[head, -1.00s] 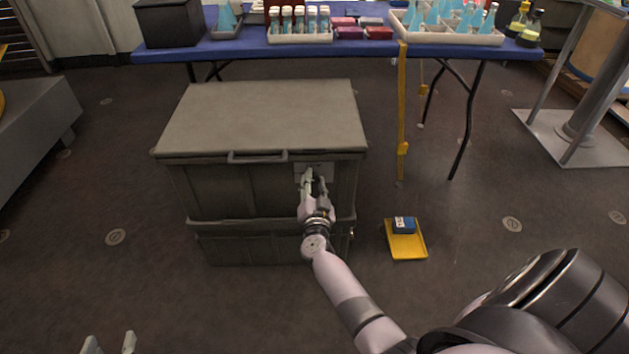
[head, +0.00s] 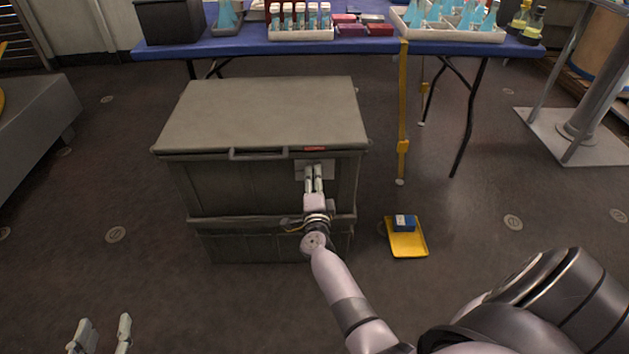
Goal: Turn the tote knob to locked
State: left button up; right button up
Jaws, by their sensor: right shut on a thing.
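The grey tote (head: 235,190) stands on the floor with its flat lid shut and a bar handle on the front. A pale plate (head: 328,168) is on the upper right of its front face, with a small red mark (head: 314,149) just above it at the lid edge. My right gripper (head: 314,170) is at this plate, its fingers upright and close together, shut on the knob. The knob itself is hidden by the fingers. My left gripper (head: 102,328) is at the bottom left, open and empty, away from the tote.
A blue-covered table (head: 350,47) behind the tote holds racks, bottles and boxes. A yellow tray (head: 409,244) with a blue box (head: 404,223) lies on the floor to the right. A grey platform (head: 35,120) is at the left. The floor in front is clear.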

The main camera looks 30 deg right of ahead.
pick_arm(q)
jog(key=shift+w+d+r+t, duration=0.15)
jog(key=shift+w+r+t, duration=0.1)
jog(key=shift+r, duration=0.15)
jog(key=shift+w+d+r+t, duration=0.1)
jog(key=shift+r+t, duration=0.15)
jog(key=shift+r, duration=0.15)
pick_arm(e)
jog(key=shift+m, duration=0.9)
jog(key=o, duration=1.1)
jog(key=shift+o, duration=0.2)
pick_arm(q)
jog(key=shift+r, duration=0.1)
